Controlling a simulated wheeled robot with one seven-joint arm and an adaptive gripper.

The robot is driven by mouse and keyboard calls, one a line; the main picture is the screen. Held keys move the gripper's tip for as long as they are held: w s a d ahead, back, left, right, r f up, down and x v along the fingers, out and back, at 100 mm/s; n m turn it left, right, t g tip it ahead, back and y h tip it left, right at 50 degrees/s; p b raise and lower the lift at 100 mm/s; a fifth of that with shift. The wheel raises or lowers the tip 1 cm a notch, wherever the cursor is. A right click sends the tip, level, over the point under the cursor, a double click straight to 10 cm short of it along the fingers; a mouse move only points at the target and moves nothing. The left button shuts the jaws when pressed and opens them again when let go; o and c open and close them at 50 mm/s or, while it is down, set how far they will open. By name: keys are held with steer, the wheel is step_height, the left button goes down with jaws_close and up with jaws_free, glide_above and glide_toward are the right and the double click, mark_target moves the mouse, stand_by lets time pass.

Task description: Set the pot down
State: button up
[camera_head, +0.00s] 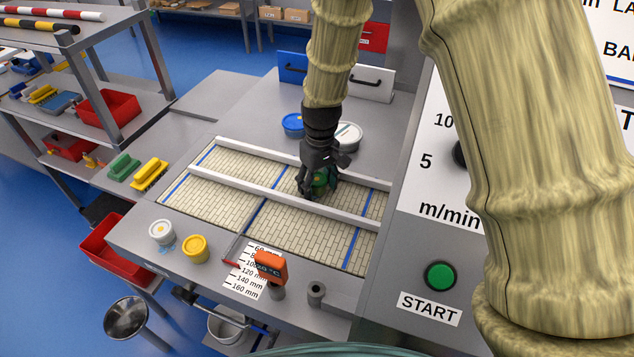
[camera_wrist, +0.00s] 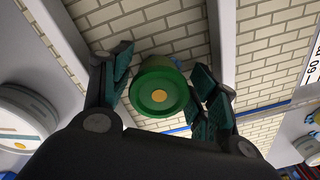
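The green pot (camera_wrist: 160,96) is between the two fingers of my gripper (camera_wrist: 163,75) in the wrist view. Its round lid with a yellow dot faces the camera. The fingers lean inward, with their pads close against both sides of the pot; small gaps or contact are hard to tell apart. In the head view my gripper (camera_head: 318,190) points down over the brick-patterned belt (camera_head: 300,222), between two grey rails. The pot (camera_head: 320,179) is partly hidden by the dark fingers. I cannot tell whether its base touches the belt.
A grey rail (camera_head: 250,182) runs just in front of my gripper. A white tub (camera_head: 347,136) and a blue tub (camera_head: 293,124) stand behind it. A white pot (camera_head: 162,232), a yellow pot (camera_head: 195,248) and an orange handheld device (camera_head: 270,268) are at the front. The left belt is clear.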

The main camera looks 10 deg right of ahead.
mark_target(319, 178)
steer(key=shift+r, duration=0.2)
step_height(319, 178, up, 12)
steer(key=b, duration=0.3)
steer(key=shift+d, duration=0.2)
stand_by(0.4)
